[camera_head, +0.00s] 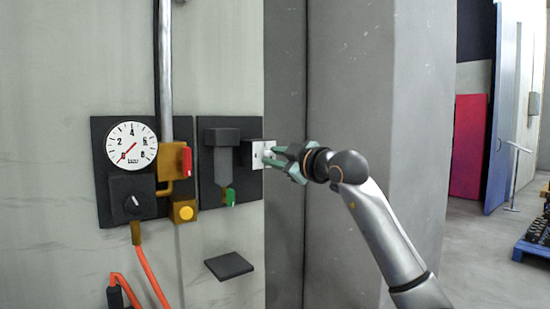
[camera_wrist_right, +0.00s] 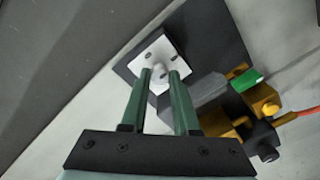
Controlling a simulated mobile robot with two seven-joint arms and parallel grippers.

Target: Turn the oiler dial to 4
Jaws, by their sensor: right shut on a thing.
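The oiler dial is a small pale knob (camera_wrist_right: 158,69) on a white square plate (camera_wrist_right: 160,51) with several small dark marks, too small to read. In the head view the plate (camera_head: 257,154) is on the right side of a black box, seen at a slant. My right gripper (camera_head: 271,155) reaches in from the right, its green fingers at the plate. In the right wrist view its fingertips (camera_wrist_right: 160,77) are on either side of the knob, shut on it. The dial's pointer and setting cannot be made out. My left gripper is not in view.
Left of the dial are a dark oiler body (camera_head: 219,165) with a green tip (camera_head: 230,196), a red lever (camera_head: 187,161), a yellow button (camera_head: 186,213) and a round gauge (camera_head: 131,146). A dark ledge (camera_head: 229,265) juts out below. A grey pillar (camera_head: 350,90) stands close on the right.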

